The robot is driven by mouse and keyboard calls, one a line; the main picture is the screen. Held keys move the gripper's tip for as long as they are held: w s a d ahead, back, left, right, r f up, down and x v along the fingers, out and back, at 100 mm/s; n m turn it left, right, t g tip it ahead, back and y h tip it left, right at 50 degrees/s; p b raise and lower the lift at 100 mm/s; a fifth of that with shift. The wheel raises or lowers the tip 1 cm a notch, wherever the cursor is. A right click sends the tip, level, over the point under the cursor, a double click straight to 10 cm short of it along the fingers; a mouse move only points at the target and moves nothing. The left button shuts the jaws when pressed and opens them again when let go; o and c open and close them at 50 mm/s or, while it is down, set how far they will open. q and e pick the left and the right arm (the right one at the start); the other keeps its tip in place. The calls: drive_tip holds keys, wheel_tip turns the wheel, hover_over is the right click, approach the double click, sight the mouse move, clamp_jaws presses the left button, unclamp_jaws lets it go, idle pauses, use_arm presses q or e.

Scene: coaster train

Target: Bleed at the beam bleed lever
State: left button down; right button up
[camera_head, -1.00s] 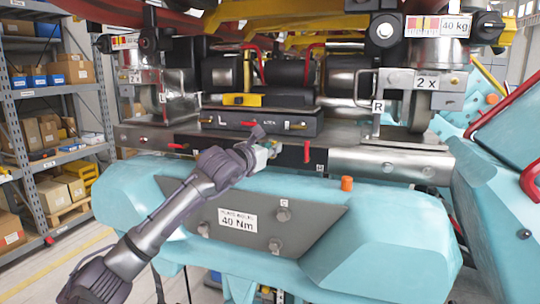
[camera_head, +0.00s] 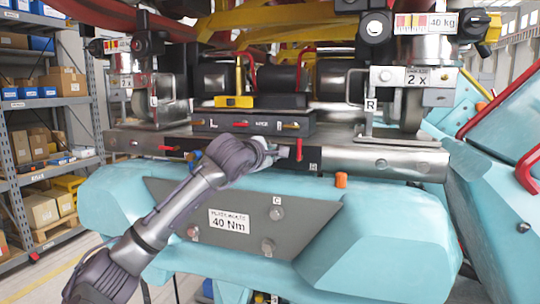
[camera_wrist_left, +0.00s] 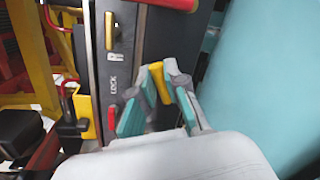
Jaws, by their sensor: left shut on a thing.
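The wrist hides part of the grip. My right gripper is not in view.
The lock panel (camera_head: 255,130) with small levers sits above the beam. Another red lever (camera_head: 168,148) is at the left. A teal housing (camera_head: 385,225) with an orange cap (camera_head: 341,180) lies below. Shelves (camera_head: 42,80) stand at far left.

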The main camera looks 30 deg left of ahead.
use_arm(q)
drive_tip(key=m, duration=0.1)
drive_tip(key=f+m+y+b, duration=0.1)
drive_tip(key=m, duration=0.2)
drive_tip(key=shift+d+f, duration=0.25)
drive_tip(key=shift+m+y, duration=0.3)
idle(0.3)
drive_tip(key=c, duration=1.2)
unclamp_jaws()
drive_tip(key=shift+s+r, duration=0.1)
drive_tip(key=shift+s, duration=0.15)
drive_tip(key=v, duration=1.1)
drive_tip(key=shift+s+r, duration=0.15)
drive_tip(key=shift+r, duration=0.05)
drive_tip(key=shift+d, duration=0.15)
